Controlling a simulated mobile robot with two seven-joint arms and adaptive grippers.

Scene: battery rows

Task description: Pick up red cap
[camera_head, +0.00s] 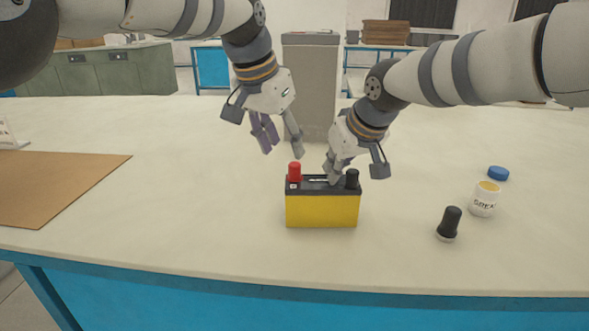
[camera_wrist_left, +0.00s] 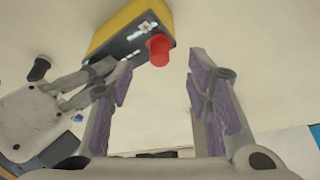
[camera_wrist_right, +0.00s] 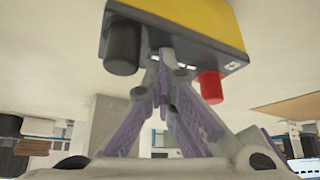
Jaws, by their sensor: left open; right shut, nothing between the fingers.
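The red cap (camera_head: 295,171) sits on the left terminal of a yellow battery (camera_head: 322,210) with a dark top. The red cap also shows in the left wrist view (camera_wrist_left: 158,50) and the right wrist view (camera_wrist_right: 209,87). My left gripper (camera_head: 279,146) is open and empty, above and just behind the red cap. In the left wrist view the cap lies between the lines of its fingers, beyond the tips. My right gripper (camera_head: 335,178) is shut with nothing in it, its tips at the battery's top between the red cap and the black cap (camera_head: 352,178).
A black-handled object (camera_head: 449,223), a white jar (camera_head: 485,198) and a blue lid (camera_head: 498,173) stand at the right of the table. A brown mat (camera_head: 60,190) lies at the left. A grey box (camera_head: 310,85) stands behind the grippers. The table in front of the battery is clear.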

